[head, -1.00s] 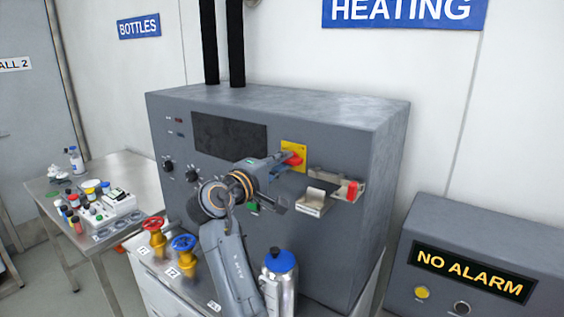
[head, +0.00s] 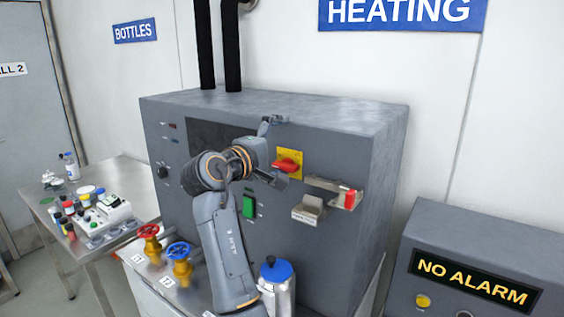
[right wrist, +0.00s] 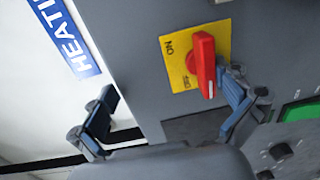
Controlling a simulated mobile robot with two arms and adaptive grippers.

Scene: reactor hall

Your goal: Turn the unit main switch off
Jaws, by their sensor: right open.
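The main switch is a red rotary handle (head: 287,166) on a yellow plate (head: 290,154) on the grey unit's front. In the head view the handle lies roughly sideways. The right wrist view shows the red handle (right wrist: 204,66) close up, with small lettering on the yellow plate (right wrist: 175,72). My right gripper (head: 272,152) is open and empty in front of the switch. In the right wrist view its fingers (right wrist: 167,88) are wide apart; the handle appears near the right finger, and I cannot tell whether they touch. My left gripper is not in view.
A green switch (head: 249,206) sits below my right gripper. A metal bracket with a red end (head: 350,198) juts out right of the switch.

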